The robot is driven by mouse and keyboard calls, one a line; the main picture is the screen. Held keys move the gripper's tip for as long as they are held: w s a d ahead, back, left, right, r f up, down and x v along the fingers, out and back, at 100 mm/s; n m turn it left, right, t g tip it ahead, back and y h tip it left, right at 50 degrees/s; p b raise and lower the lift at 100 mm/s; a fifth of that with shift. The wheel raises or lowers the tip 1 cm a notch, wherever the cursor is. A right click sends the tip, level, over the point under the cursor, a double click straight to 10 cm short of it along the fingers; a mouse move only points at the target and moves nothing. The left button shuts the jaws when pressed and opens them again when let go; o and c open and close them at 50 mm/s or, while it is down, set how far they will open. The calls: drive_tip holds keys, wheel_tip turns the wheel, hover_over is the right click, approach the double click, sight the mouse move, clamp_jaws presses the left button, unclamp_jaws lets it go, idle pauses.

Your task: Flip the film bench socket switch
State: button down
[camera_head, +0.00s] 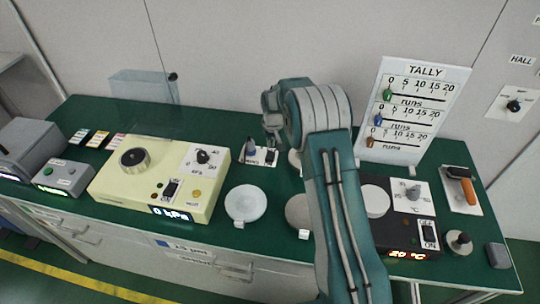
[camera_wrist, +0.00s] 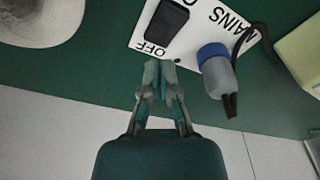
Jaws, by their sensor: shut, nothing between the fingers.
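The socket plate is white with a black rocker switch and printed MAINS and OFF; it lies on the green bench in the wrist view (camera_wrist: 197,47). The rocker (camera_wrist: 167,20) is at the top of that view, with OFF at its near end. A grey plug with a blue collar (camera_wrist: 216,68) and dark cord sits on the plate to the right. My gripper (camera_wrist: 159,66) is shut and empty, its tips near the plate's edge by OFF; contact cannot be told. In the head view the plate (camera_head: 262,156) is partly visible beside my arm's end; the fingertips are unclear there.
A cream instrument box (camera_head: 160,176) stands left of the plate. A white round disc (camera_head: 245,203) is in front. A TALLY board (camera_head: 412,105) and a dark hotplate unit (camera_head: 405,225) are on the right. The wall runs close behind the bench.

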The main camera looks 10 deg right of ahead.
drive_tip(key=shift+r, duration=1.7)
drive_tip(key=shift+s+r, duration=0.1)
drive_tip(key=shift+r, duration=0.3)
wheel_tip(320, 180, up, 14)
drive_tip(key=f+t, duration=0.1)
hover_over(271, 153)
drive_tip(key=s, duration=0.8)
drive_tip(key=s+r, duration=0.8)
drive_tip(key=s, duration=0.1)
drive_tip(key=s+r+m+t, duration=0.1)
drive_tip(key=s+r+t, duration=0.1)
drive_tip(key=s, duration=2.2)
drive_tip(key=shift+r+t, duration=0.15)
drive_tip(key=shift+t, duration=0.25)
